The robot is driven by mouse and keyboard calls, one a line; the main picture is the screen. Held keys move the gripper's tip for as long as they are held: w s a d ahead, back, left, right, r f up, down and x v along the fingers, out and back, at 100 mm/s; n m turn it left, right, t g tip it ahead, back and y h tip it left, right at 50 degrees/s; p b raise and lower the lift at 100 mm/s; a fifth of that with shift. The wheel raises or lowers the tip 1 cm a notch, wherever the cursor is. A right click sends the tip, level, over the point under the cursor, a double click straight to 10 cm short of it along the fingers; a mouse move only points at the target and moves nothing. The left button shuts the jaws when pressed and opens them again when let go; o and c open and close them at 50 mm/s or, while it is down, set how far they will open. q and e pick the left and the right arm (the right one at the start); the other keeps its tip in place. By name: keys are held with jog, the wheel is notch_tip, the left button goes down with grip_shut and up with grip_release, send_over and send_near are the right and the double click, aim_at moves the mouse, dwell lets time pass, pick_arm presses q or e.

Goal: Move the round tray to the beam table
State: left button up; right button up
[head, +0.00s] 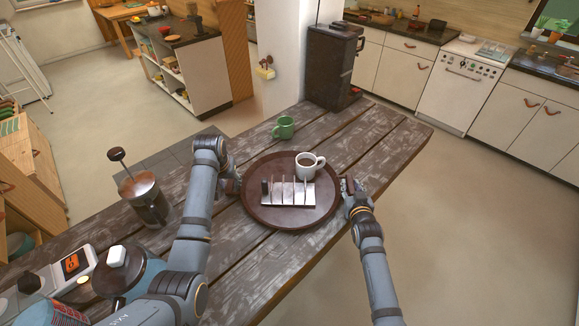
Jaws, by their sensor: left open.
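The round tray (262,212) is dark reddish brown and lies flat on a weathered wooden plank table (225,262). A white mug (307,168) with a brown drink and a pale metal rack (289,193) with upright dividers stand on it. My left gripper (236,184) is open at the tray's left rim, its fingers partly hidden by my own wrist. My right gripper (345,187) is at the tray's right rim; its fingers are too small to tell whether they grip it. I cannot tell if this plank table is the beam table.
A green mug (284,128) stands behind the tray, and a dark coffee machine (330,66) at the far end. Open floor (470,220) lies to the right. A kitchen island (190,68) stands at the back left.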

pick_arm(q)
jog(key=v, duration=0.8)
jog(key=shift+s+f, duration=0.1)
jog(key=shift+s, duration=0.05)
pick_arm(e)
jog(key=shift+s+a+f, duration=0.1)
jog(key=shift+s+f, duration=0.25)
jog(key=shift+f, duration=0.45)
pick_arm(q)
jog(key=shift+f, duration=0.1)
pick_arm(e)
jog(key=shift+s, duration=0.35)
jog(key=v, duration=0.2)
jog(key=r+v, duration=0.1)
jog(key=v, duration=0.4)
jog(key=shift+r, duration=0.35)
jog(key=shift+w, duration=0.1)
pick_arm(q)
jog(key=shift+w, duration=0.2)
pick_arm(e)
jog(key=shift+w, duration=0.1)
pick_arm(q)
jog(key=shift+s, duration=0.1)
pick_arm(e)
jog(key=shift+r, duration=0.1)
